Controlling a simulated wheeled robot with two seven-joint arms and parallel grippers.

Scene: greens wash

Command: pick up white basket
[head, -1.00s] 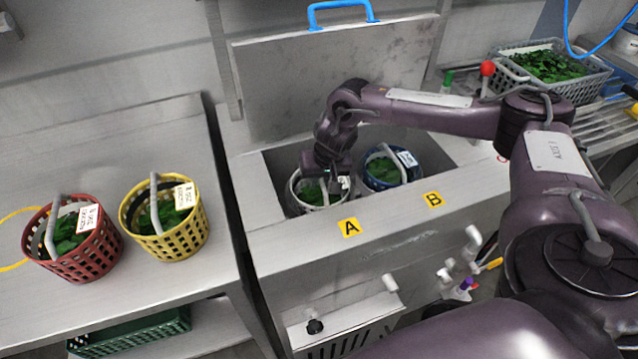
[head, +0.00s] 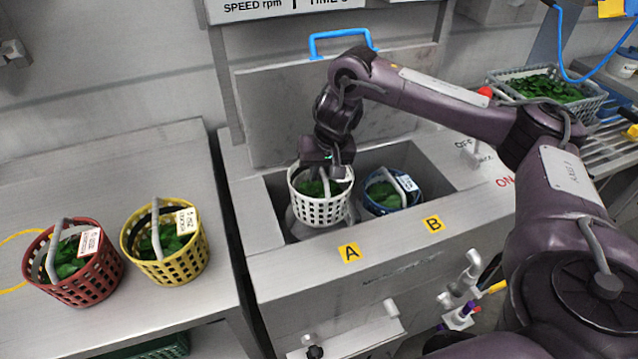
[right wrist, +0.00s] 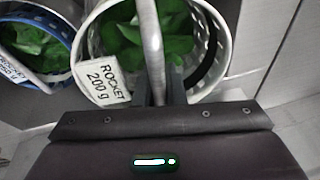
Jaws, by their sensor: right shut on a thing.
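The white basket (head: 320,207) holds green leaves and hangs in the left part of the open washer tub, its rim near the tub's top edge, behind label A. My right gripper (head: 328,172) is above it and shut on its grey handle. In the right wrist view the white basket (right wrist: 215,62) shows its handle (right wrist: 151,45) between my fingers (right wrist: 160,88) and a tag reading "ROCKET 200 g". My left gripper is not in view.
A blue basket (head: 408,197) of leaves stands in the tub beside it, behind label B. The raised lid (head: 275,115) is behind. Red (head: 100,272) and yellow (head: 188,258) baskets stand on the left bench. A grey crate (head: 592,108) is at the back right.

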